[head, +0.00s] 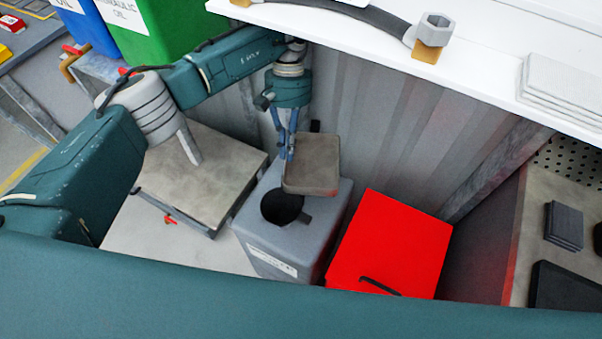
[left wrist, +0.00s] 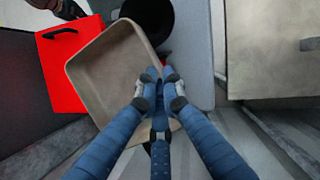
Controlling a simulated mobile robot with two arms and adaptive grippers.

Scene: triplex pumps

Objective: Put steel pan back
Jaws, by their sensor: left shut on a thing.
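The steel pan (head: 312,165) is a shallow, rounded rectangular tray. My left gripper (head: 290,152) is shut on its edge and holds it over the grey box with the round black hole (head: 262,238). In the left wrist view the pan (left wrist: 105,75) extends up and left from the blue fingers of my left gripper (left wrist: 160,82), which meet at its rim near a corner. The pan hides part of the grey box's top; the hole (left wrist: 148,18) is partly covered in that view. My right gripper does not show.
A red box (head: 390,245) with a black handle stands right of the grey box. A low metal-topped stand (head: 205,180) is to the left. A white bench (head: 480,60) with a hex nut (head: 432,35) overhangs behind. Green and blue bins stand at the back left.

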